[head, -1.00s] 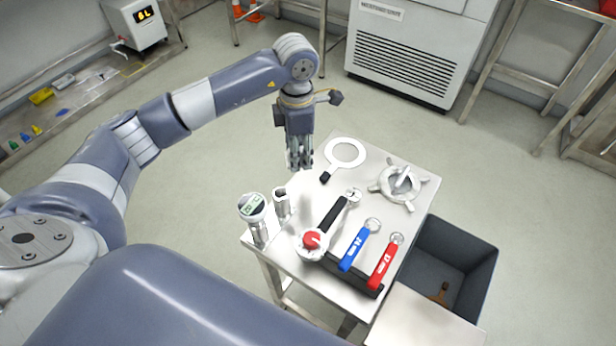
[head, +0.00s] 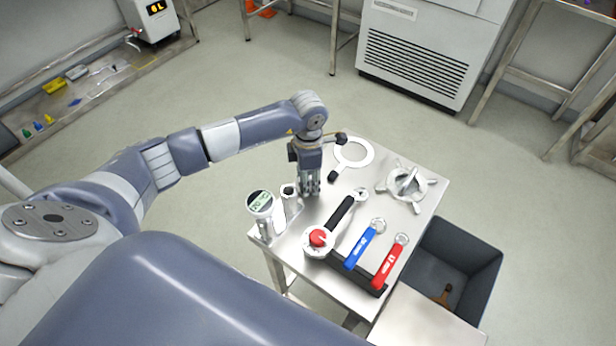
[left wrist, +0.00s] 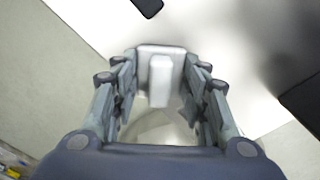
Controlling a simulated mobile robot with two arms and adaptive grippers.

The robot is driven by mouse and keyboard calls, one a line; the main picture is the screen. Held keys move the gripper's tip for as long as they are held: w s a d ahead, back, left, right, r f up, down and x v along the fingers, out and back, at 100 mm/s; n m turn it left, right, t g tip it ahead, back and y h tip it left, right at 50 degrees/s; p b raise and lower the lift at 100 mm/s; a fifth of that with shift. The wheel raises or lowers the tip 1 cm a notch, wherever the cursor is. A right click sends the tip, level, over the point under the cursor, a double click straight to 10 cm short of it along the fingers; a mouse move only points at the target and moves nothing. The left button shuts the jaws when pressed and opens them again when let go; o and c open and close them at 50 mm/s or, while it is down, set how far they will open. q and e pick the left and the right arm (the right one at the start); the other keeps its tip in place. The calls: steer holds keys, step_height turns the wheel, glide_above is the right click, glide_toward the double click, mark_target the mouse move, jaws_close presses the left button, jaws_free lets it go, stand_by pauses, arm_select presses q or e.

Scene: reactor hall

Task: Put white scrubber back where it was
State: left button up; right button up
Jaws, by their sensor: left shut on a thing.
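My left gripper (head: 310,188) hangs pointing down over the far left part of a small steel table (head: 330,222). In the left wrist view, its fingers (left wrist: 158,100) are closed around a white block-like piece, the white scrubber (left wrist: 160,78), with a wider pale plate at its far end. In the head view the fingers mostly hide the scrubber. I cannot tell whether it touches the tabletop. My right gripper is not in view.
Close to the left gripper stand a metal cup (head: 291,203) and a digital gauge (head: 260,203). A dark bin (head: 480,262) stands right.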

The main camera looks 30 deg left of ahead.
arm_select(q)
steer(key=shift+f, duration=0.1)
steer(key=o, duration=0.9)
steer(key=shift+o, duration=0.2)
steer(key=shift+r, duration=0.25)
steer(key=shift+w+r, duration=0.1)
steer(key=shift+r, duration=0.25)
step_height(320, 180, up, 11)
steer(key=b, duration=0.2)
